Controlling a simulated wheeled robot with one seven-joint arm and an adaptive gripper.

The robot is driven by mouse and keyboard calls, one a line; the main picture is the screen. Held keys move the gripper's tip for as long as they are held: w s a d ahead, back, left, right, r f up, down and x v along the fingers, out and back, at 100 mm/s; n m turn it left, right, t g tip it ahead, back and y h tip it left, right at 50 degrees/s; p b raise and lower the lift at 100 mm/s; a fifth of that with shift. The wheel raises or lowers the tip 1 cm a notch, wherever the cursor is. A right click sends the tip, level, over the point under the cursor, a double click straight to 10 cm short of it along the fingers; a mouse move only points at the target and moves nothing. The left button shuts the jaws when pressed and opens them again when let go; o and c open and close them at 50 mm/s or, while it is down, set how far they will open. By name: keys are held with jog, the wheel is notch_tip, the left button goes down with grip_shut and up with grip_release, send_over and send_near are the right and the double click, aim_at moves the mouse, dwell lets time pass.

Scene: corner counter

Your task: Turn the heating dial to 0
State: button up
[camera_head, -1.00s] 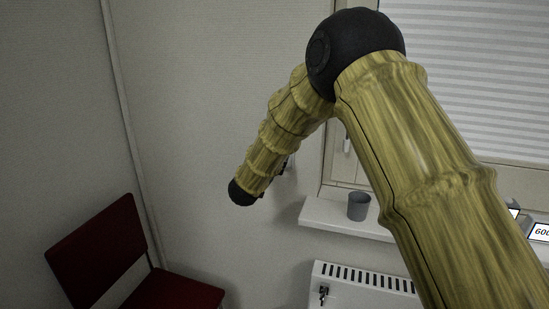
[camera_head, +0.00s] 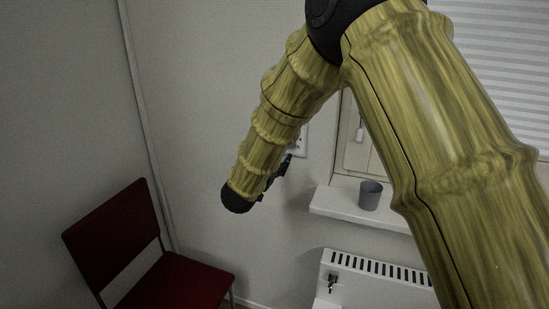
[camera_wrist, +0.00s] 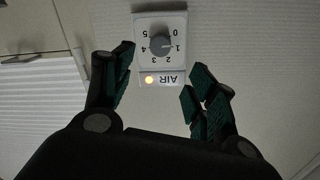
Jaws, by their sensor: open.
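A grey round dial (camera_wrist: 160,46) on a white plate shows in the wrist view, upside down, with numbers 0 to 5 around it. Its pointer seems to be toward 1. A label reading AIR (camera_wrist: 170,79) with a lit lamp is on the plate beside the dial. My gripper (camera_wrist: 161,72) is open, its fingers on either side of the label and apart from the dial. In the head view a white wall plate (camera_head: 301,142) is partly hidden behind my arm, and my gripper (camera_head: 281,171) is just below it. A dark knob-like part (camera_head: 332,281) is on the heater (camera_head: 350,284).
A grey cup (camera_head: 370,196) stands on the window sill (camera_head: 335,205) to the right of my gripper. A red chair (camera_head: 115,235) stands at the lower left. The wall to the left of my gripper is clear. Blinds (camera_wrist: 45,100) show in the wrist view.

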jog(key=s+a+f+y+p, duration=0.1)
jog(key=a+f+y+p, duration=0.1)
jog(key=a+f+y, duration=0.15)
jog(key=w+d+r+m+t+h+p, duration=0.1)
jog(key=w+d+r+m+h+p, duration=0.15)
jog(key=d+m, duration=0.2)
jog(key=p+x, duration=0.3)
jog(key=x, duration=0.6)
jog(key=shift+w+d+r+p, duration=0.15)
jog(key=shift+w+d+p, duration=0.15)
jog(key=shift+d, duration=0.2)
dwell(0.4)
jog(key=shift+c, duration=0.5)
jog(key=c, duration=0.9)
